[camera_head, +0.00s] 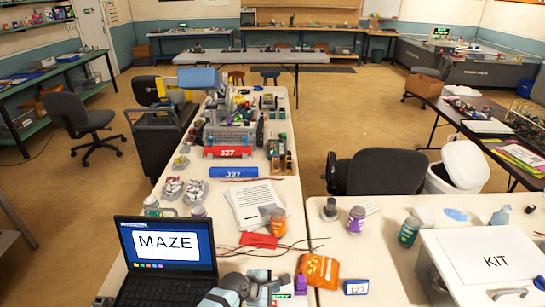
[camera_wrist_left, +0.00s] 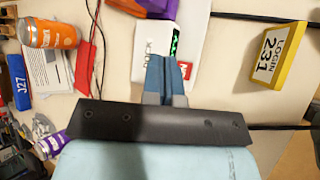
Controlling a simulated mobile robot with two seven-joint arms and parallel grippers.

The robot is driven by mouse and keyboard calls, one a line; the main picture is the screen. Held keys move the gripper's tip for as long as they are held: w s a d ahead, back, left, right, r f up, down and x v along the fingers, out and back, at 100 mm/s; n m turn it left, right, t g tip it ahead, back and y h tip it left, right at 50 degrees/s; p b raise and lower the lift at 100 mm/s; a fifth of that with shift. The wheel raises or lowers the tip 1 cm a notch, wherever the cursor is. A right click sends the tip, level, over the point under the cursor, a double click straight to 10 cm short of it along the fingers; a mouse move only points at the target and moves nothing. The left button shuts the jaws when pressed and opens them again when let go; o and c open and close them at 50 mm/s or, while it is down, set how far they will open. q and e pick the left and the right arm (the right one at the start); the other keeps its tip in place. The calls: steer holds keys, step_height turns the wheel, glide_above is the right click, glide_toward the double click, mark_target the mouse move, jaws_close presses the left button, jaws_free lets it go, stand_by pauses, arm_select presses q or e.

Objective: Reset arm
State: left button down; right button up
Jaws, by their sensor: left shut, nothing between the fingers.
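My left gripper (camera_head: 272,287) is low in the middle of the head view, over the near table just right of the laptop. In the left wrist view, the blue fingertips of the left gripper (camera_wrist_left: 166,76) are together with nothing between them. They point toward a white box (camera_wrist_left: 155,50) with a green display, and whether they touch it is unclear. My right gripper is not in view.
A laptop (camera_head: 166,246) reading MAZE stands left of the gripper. A white KIT box (camera_head: 490,262) stands further right. Papers (camera_head: 252,205) lie beyond.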

arm_select(q)
steer(key=s+a+r+m+t+y, duration=0.1)
steer(key=s+a+m+t+y, duration=0.1)
steer(key=s+a+m, duration=0.7)
steer(key=s+a+m+t+y, duration=0.2)
steer(key=s+a+m, duration=0.8)
steer(key=s, duration=0.7)
steer(key=shift+s+a+r+t, duration=0.3)
steer(key=shift+a+t, duration=0.2)
steer(key=shift+t, duration=0.3)
